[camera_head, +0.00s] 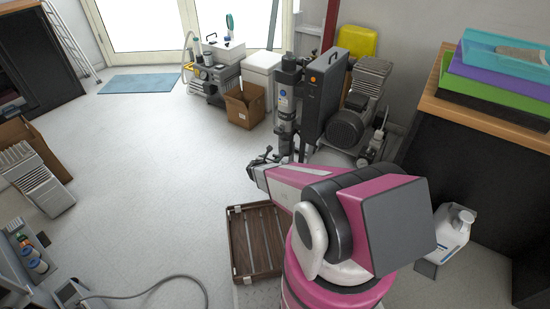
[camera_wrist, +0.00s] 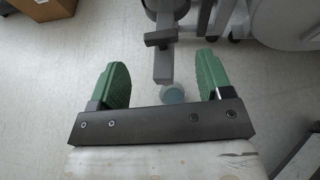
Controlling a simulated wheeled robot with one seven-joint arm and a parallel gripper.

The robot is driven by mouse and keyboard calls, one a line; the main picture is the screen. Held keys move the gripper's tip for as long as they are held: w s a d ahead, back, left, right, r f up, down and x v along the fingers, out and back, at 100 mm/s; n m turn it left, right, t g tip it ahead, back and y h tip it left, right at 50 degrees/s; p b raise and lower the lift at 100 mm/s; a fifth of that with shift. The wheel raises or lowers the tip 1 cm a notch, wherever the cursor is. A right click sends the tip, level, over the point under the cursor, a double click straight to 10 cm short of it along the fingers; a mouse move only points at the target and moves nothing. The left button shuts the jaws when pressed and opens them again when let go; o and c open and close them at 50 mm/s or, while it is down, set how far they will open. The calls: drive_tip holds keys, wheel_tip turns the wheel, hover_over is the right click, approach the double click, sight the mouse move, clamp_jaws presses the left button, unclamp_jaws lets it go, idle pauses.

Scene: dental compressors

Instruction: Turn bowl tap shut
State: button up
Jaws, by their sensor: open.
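In the wrist view, my gripper (camera_wrist: 162,62) is open, with its two green fingers apart and nothing held between them. A dark grey handle-like piece (camera_wrist: 161,37) on a grey upright part (camera_wrist: 163,66) shows ahead and between the fingers, apart from both; it looks like the bowl tap, but I cannot tell whether it is open or shut. A pale blue round piece (camera_wrist: 172,95) lies lower, partly hidden by my gripper. In the head view, my gripper (camera_head: 262,164) is beside the base of the grey filter column (camera_head: 286,98); the tap cannot be made out there.
The compressor motor (camera_head: 346,128) and a dark upright case (camera_head: 322,95) stand right of the column. A slatted wooden crate (camera_head: 256,242) is on the floor below my arm. A cardboard box (camera_head: 245,104) stands behind. The floor to the left is open, with a hose (camera_head: 150,292) near the front.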

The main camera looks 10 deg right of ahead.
sight(276, 156)
drive_tip(key=x, duration=0.6)
drive_tip(key=shift+r, duration=0.1)
drive_tip(key=c, duration=0.9)
